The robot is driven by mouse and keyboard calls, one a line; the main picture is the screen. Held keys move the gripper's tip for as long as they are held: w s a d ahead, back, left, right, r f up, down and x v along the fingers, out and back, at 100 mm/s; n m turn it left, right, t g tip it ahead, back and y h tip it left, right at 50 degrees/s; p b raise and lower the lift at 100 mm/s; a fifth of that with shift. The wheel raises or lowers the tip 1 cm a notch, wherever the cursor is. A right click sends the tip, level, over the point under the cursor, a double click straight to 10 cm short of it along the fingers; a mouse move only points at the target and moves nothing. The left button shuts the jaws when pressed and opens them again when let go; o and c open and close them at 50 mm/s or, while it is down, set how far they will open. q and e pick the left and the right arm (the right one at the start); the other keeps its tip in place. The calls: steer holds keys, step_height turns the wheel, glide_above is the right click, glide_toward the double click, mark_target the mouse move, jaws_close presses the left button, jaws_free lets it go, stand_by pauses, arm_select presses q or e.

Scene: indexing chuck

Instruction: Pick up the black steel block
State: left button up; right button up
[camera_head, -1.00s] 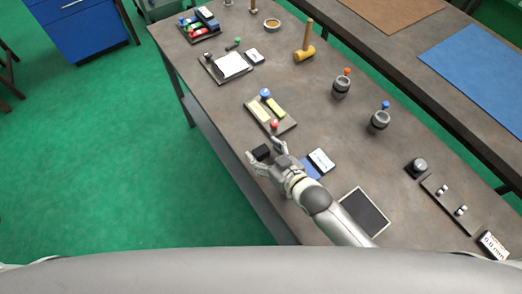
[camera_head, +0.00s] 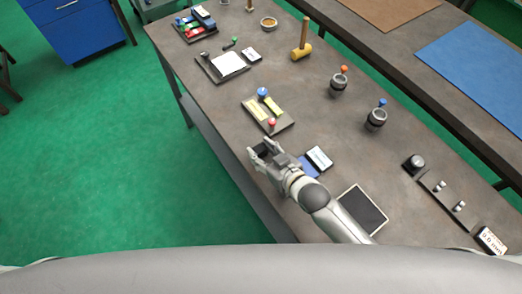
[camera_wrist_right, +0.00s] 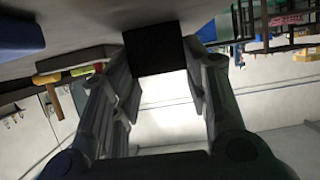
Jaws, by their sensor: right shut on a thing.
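The black steel block (camera_head: 262,151) is small and dark, near the table's left edge in the head view. My right gripper (camera_head: 261,153) is around it, with its fingers shut on the block's sides. In the right wrist view the block (camera_wrist_right: 156,49) shows as a black square between the far ends of the two fingers of my right gripper (camera_wrist_right: 157,65). The frames do not clearly show whether the block touches the table. My left gripper is not in view.
A tray with yellow strips and blue and red knobs (camera_head: 282,123) lies just beyond the gripper. A white-and-blue box (camera_head: 319,158) and a dark tablet (camera_head: 363,209) lie to the right. The table's left edge (camera_head: 230,165) is close, with green floor beyond.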

steer(key=shift+r, duration=0.25)
